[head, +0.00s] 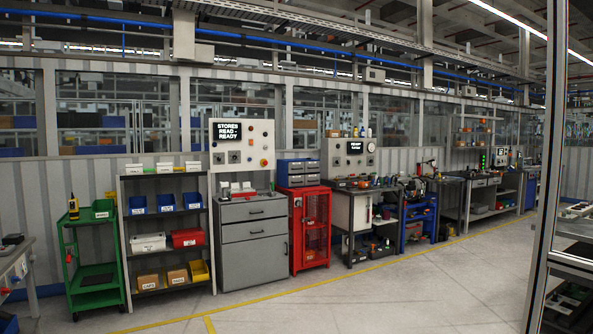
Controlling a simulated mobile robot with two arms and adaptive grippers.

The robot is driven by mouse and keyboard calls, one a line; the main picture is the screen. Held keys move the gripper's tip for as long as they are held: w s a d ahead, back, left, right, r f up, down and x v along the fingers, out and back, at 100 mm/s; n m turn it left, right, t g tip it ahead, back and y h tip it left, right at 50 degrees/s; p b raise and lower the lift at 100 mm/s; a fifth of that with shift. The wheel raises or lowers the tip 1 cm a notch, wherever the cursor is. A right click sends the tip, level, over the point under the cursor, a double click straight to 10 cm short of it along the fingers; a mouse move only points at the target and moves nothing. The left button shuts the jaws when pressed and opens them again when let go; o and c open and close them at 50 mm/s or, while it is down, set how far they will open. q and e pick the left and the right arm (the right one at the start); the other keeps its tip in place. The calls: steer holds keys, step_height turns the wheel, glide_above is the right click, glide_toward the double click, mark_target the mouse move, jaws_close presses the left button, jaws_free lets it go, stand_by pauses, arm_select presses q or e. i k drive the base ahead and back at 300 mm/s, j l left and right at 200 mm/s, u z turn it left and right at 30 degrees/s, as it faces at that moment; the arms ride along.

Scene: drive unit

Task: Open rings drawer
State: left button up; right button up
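A grey cabinet (252,268) stands against the far wall, left of centre. It has a shallow top drawer (240,213), a second drawer (238,233) under it and a larger front below. All its fronts look shut. I see no readable rings label on them. A small blue and grey drawer unit (298,172) sits on top of the red cage cabinet to the right; its labels are too small to read. I cannot tell which drawer is the rings drawer. Neither of my grippers is in view.
A green cart (93,270) and a shelf rack with bins (150,243) stand left of the grey cabinet. The red cage cabinet (310,220) and workbenches (353,210) stand to its right. A glazed frame (545,180) is near at right. The floor (380,295) between is clear.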

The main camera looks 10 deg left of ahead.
mark_target(293, 167)
steer(key=i+u, duration=0.25)
steer(key=i, duration=6.9)
